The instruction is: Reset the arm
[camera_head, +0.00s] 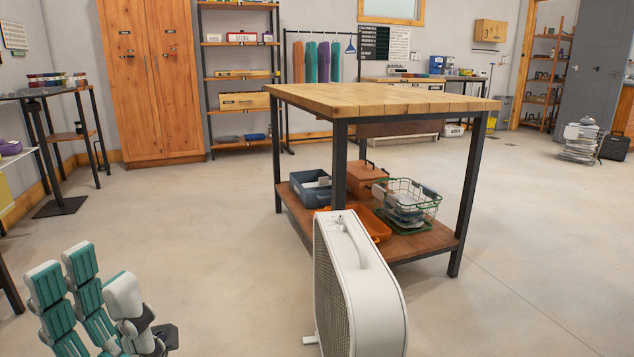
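My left gripper (92,290) is at the lower left, with teal-padded fingers pointing up and a white, grey-jointed digit beside them. The fingers are extended and apart, and I see nothing held between them. Its wrist and lower part are cut off by the bottom edge. It is over bare floor, to the left of a white appliance (362,290). My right gripper is not in view.
The white appliance, with side grille and top handle, stands upright close in front. Behind it is a wood-topped table (385,98); its lower shelf holds a blue bin (312,190), orange tray (372,224) and green wire basket (410,205). Floor (190,225) at left is clear.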

